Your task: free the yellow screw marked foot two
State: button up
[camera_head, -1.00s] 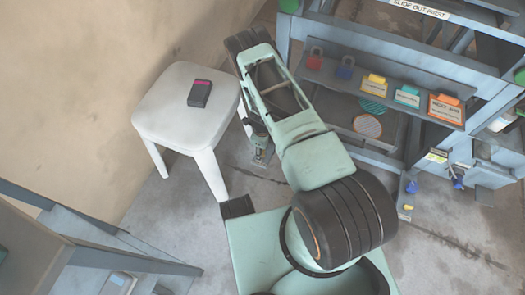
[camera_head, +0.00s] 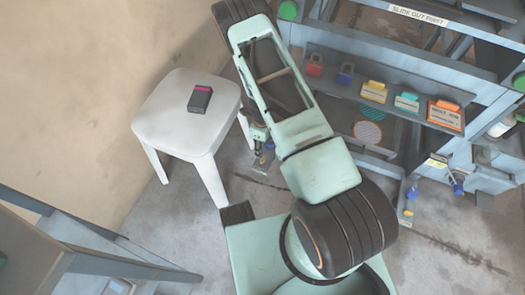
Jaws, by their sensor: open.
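Small yellow parts show low on the blue-grey press frame: a yellow spot (camera_head: 408,212) at the foot of its near leg, and a yellow piece (camera_head: 436,162) further right. Any foot marking is too small to read, so I cannot tell which is the screw marked foot two. My gripper (camera_head: 264,158) is open and points down beside the stool's right edge, partly hidden by my arm. It is well to the left of both yellow parts and touches neither.
A white stool (camera_head: 185,105) carries a dark box with a pink stripe (camera_head: 200,98). Red (camera_head: 314,66) and blue (camera_head: 345,73) padlocks and coloured tags (camera_head: 407,101) sit on the press shelf. Blue knobs (camera_head: 412,191) stick out near the leg.

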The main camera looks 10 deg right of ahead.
jog(key=shift+r, duration=1.05)
